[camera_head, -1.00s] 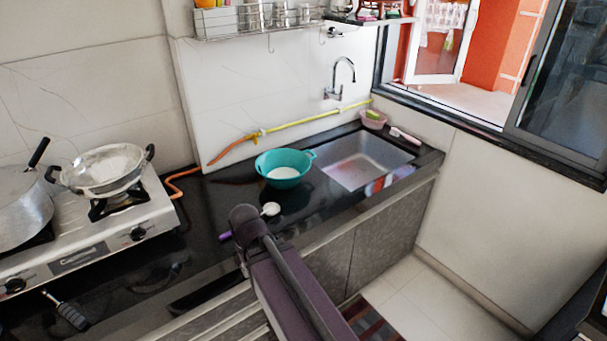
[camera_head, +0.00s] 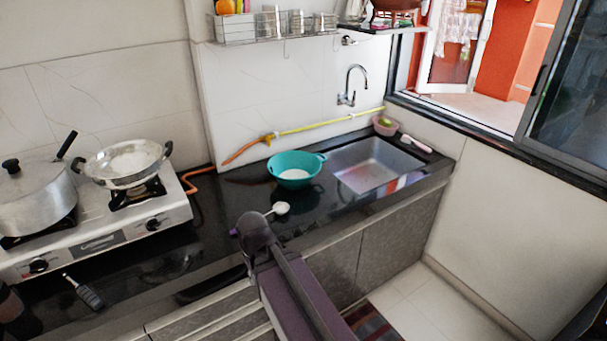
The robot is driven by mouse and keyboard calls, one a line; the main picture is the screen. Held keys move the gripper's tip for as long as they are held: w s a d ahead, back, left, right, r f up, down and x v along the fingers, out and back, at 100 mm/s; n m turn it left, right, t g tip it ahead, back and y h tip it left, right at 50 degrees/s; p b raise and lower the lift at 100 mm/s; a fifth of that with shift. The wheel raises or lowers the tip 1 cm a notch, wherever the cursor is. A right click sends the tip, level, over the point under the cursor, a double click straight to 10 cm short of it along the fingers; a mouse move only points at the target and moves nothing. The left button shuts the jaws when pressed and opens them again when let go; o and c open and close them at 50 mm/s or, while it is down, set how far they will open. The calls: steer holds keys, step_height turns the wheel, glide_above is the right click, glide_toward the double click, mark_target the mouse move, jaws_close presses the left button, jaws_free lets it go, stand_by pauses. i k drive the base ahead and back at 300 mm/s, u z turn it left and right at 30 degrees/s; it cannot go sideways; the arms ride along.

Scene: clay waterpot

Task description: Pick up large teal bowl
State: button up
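The large teal bowl (camera_head: 292,173) stands upright on the black counter, left of the sink. It has side handles, and something white shows inside it. My arm (camera_head: 290,290) rises from the bottom middle, in front of the counter. Its dark rounded joint (camera_head: 257,230) appears below and left of the bowl, apart from it in the picture. My gripper cannot be made out in this view, and nothing is seen holding the bowl.
A white spoon (camera_head: 281,208) with a purple handle lies before the bowl, partly behind my arm. The sink (camera_head: 375,166) is right. A stove (camera_head: 105,238) bears a pan (camera_head: 123,163) and a lidded pot (camera_head: 35,198). A yellow-orange hose (camera_head: 310,132) runs behind the bowl.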

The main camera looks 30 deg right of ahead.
mark_target(294, 169)
steer(key=u, duration=0.1)
steer(key=i, duration=0.95)
steer(key=z, duration=0.05)
